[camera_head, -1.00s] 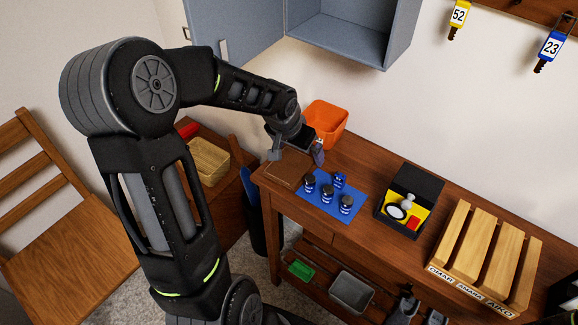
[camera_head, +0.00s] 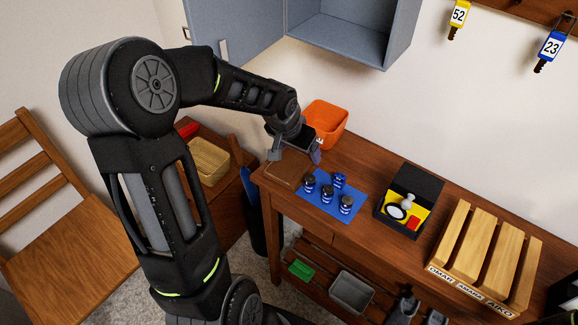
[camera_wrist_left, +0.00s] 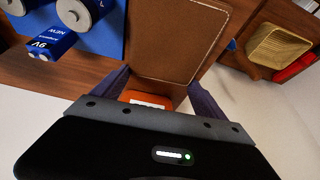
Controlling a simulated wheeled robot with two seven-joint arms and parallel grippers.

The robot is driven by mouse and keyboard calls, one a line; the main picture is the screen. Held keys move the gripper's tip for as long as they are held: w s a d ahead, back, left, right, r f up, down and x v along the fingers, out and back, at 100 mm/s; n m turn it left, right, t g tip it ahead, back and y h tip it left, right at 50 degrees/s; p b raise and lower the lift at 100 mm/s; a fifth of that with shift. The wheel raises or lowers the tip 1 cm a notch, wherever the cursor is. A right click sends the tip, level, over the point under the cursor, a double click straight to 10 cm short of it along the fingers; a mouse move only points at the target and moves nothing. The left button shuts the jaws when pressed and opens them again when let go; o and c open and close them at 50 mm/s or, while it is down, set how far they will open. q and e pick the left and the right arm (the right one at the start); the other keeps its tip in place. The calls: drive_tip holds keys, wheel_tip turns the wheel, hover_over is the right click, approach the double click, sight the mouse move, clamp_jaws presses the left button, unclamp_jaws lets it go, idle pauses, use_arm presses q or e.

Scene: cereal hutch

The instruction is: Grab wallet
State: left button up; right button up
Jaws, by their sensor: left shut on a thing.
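The wallet (camera_head: 289,173) is a flat brown leather piece with light stitching. In the head view it lies at or just above the left end of the wooden table. My left gripper (camera_head: 296,153) is over its far end. In the left wrist view, the wallet (camera_wrist_left: 170,38) reaches between my two gripper fingers (camera_wrist_left: 163,90), which are shut on it. I cannot tell whether it touches the table. My right gripper does not show.
An orange bin (camera_head: 327,118) stands behind the gripper. A black box (camera_head: 424,187) and a wooden rack (camera_head: 484,248) stand farther right. An open grey cabinet (camera_head: 345,33) hangs above.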

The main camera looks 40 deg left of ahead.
use_arm(q)
drive_tip(key=shift+r, duration=0.15)
drive_tip(key=shift+c, duration=0.5)
drive_tip(key=shift+r, duration=0.3)
wheel_tip(320, 180, up, 9)
